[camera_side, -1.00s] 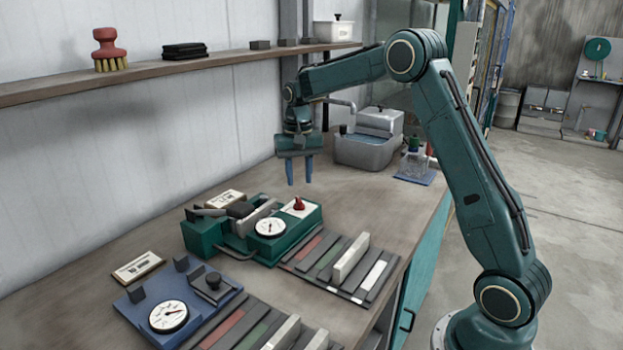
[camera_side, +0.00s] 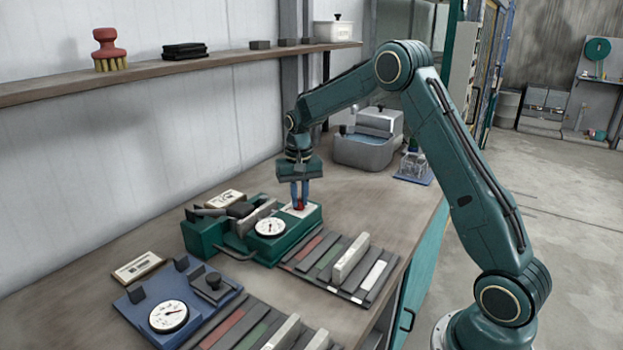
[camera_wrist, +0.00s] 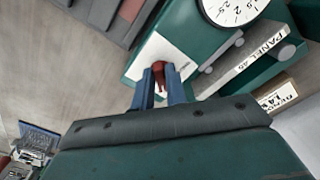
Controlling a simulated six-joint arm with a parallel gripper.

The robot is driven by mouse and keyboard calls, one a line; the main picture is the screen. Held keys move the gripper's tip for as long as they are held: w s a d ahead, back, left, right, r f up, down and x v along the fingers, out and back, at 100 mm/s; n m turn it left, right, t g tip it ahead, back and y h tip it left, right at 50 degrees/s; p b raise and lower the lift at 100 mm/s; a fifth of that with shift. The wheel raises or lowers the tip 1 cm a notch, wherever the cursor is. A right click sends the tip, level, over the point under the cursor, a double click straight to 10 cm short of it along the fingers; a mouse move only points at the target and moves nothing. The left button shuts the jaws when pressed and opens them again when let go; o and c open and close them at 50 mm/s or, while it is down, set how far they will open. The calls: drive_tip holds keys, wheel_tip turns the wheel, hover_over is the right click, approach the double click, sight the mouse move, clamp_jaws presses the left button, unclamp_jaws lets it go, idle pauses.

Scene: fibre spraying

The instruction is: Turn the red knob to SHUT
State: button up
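The red knob (camera_side: 299,206) sits on a white plate on top of the green instrument (camera_side: 204,236), at its right end. My gripper (camera_side: 299,203) points straight down over it, with a blue finger on each side. In the wrist view the knob (camera_wrist: 158,73) shows between the two fingers (camera_wrist: 160,82), which look closed on it with no clear gap. The fingers hide part of the knob. The marks on the white plate (camera_wrist: 163,48) are too small to read, so I cannot tell which setting the knob points to.
A white dial (camera_side: 270,228) is on the green instrument, beside the knob. A blue instrument (camera_side: 135,305) stands at the front left. A rack of strips (camera_side: 330,268) lies to the right. A grey basin (camera_side: 362,152) stands behind. The bench between instrument and basin is clear.

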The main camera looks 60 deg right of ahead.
clamp_jaws()
drive_tip(key=shift+n, duration=0.4)
drive_tip(key=n, duration=0.3)
drive_tip(key=shift+d, duration=0.15)
drive_tip(key=n, duration=0.4)
drive_tip(key=shift+d, duration=0.1)
drive_tip(key=n, duration=0.4)
drive_tip(key=shift+d+n, duration=0.15)
drive_tip(key=shift+n, duration=0.15)
drive_tip(key=shift+r+n, duration=0.1)
drive_tip(key=shift+n, duration=1.7)
drive_tip(key=o, duration=0.5)
unclamp_jaws()
